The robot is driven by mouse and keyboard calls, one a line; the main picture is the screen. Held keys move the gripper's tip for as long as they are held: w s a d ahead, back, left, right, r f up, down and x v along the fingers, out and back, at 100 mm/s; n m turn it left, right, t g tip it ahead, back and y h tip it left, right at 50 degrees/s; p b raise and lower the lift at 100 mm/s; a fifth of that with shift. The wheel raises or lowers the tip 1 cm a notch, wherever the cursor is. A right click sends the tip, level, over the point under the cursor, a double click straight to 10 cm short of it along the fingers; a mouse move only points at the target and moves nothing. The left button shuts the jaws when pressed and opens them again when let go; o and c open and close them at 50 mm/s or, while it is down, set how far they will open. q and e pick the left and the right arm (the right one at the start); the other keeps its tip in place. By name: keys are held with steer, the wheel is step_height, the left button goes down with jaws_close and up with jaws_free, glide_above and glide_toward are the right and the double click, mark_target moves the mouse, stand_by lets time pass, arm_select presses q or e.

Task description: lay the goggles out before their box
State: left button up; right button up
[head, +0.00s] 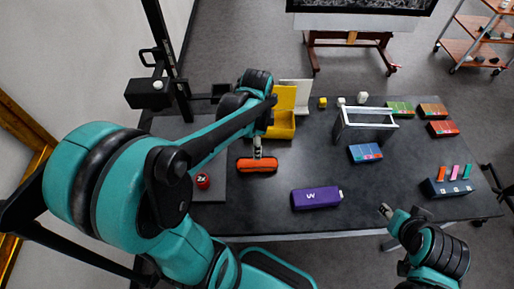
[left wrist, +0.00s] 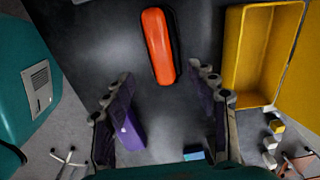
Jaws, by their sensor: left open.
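The orange goggles (head: 257,165), with a dark edge, lie on the dark table in front of the yellow open box (head: 283,126). In the left wrist view the goggles (left wrist: 158,45) appear beyond my fingertips, and the yellow box (left wrist: 232,60) stands to the right. My left gripper (head: 257,150) is open just above the goggles' far edge in the head view; its spread fingers also show in the left wrist view (left wrist: 160,76). Nothing is between them. My right gripper (head: 386,211) is off the table's front edge, away from the goggles; its jaw opening is unclear.
A purple box marked UV (head: 316,198) lies to the right, near the front edge. A red ball (head: 203,181) sits left. A grey-white rack (head: 365,126), a blue box (head: 365,153) and several small coloured boxes occupy the right. Bare table surrounds the goggles' right side.

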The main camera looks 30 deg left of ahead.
arm_select(q)
steer(key=s+d+r+n+t, duration=0.5)
steer(key=d+r+n+t, duration=0.1)
steer(key=n, duration=0.5)
steer(key=shift+s+d+r+n+t, duration=0.2)
steer(key=shift+d+r+n+t, duration=0.1)
steer(key=shift+d+t, duration=0.25)
steer(key=shift+a, duration=0.1)
step_height(320, 180, down, 4)
steer(key=b, duration=0.4)
